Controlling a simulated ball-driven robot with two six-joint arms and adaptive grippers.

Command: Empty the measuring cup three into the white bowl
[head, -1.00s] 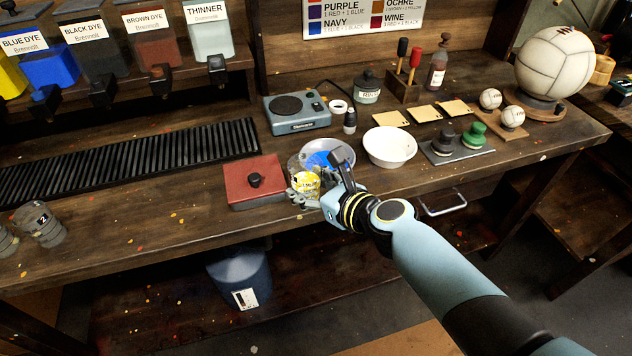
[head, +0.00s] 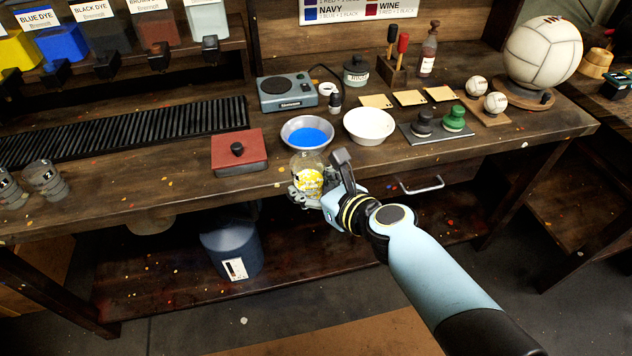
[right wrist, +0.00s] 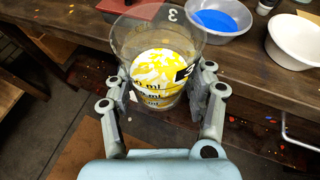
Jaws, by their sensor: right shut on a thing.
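My right gripper (head: 318,196) is shut on a clear measuring cup (head: 307,172) at the bench's front edge. In the right wrist view the cup (right wrist: 158,50) stands between both fingers, shows a 3 on it, and has yellow stuff in its lower part. The cup looks about upright. The white bowl (head: 369,125) stands on the bench behind and to the right of the cup, apart from it, and looks empty. Its edge also shows in the right wrist view (right wrist: 290,45). My left gripper is not in view.
A grey bowl of blue dye (head: 306,133) stands just behind the cup, left of the white bowl. A red lidded box (head: 239,152) lies to the left. A scale (head: 288,93) is behind. Stamps on a grey plate (head: 437,128) stand right of the white bowl.

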